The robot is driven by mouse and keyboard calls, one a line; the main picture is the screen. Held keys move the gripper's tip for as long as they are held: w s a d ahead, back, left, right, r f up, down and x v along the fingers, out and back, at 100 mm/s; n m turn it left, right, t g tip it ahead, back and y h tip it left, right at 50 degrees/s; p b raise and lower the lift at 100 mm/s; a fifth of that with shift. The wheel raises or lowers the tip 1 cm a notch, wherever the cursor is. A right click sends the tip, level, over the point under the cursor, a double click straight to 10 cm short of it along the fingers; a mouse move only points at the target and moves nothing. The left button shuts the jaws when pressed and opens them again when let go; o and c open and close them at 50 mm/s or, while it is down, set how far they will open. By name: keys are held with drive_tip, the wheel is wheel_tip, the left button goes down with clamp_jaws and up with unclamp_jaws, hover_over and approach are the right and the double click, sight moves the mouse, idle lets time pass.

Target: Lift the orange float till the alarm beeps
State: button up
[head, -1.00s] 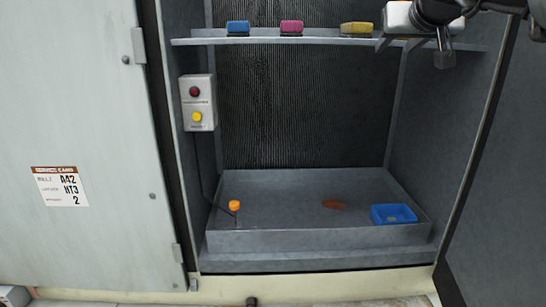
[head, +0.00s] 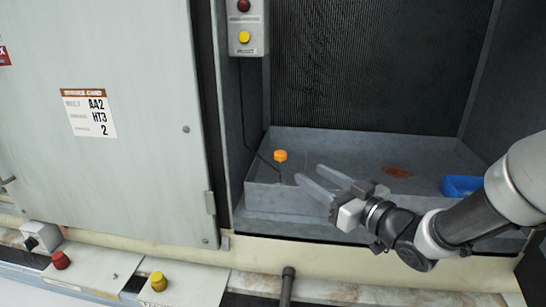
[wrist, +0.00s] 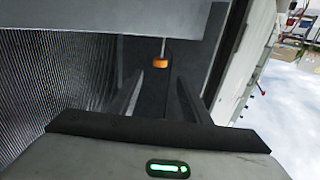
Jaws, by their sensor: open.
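The orange float (head: 280,155) stands on a thin dark stem near the left end of the grey drain pan (head: 345,140). In the wrist view the float (wrist: 160,63) shows ahead, between and beyond the two fingers. My gripper (head: 316,183) is open and empty, just right of the float and apart from it, over the front of the pan. It also shows in the wrist view (wrist: 157,88). The alarm box (head: 247,27) hangs on the left inner wall, with a dark red lamp (head: 243,5) above a yellow button (head: 244,37).
A blue tray (head: 461,186) sits at the pan's right, partly behind my arm. A rusty patch (head: 398,172) marks the pan floor. The cabinet door panel (head: 110,120) stands at left. Red (head: 60,260) and yellow (head: 158,281) knobs and a dark pipe (head: 287,285) are along the front.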

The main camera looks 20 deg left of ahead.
drive_tip(key=b, duration=0.2)
hover_over(280, 178)
drive_tip(key=x, duration=0.4)
drive_tip(key=shift+w, duration=0.15)
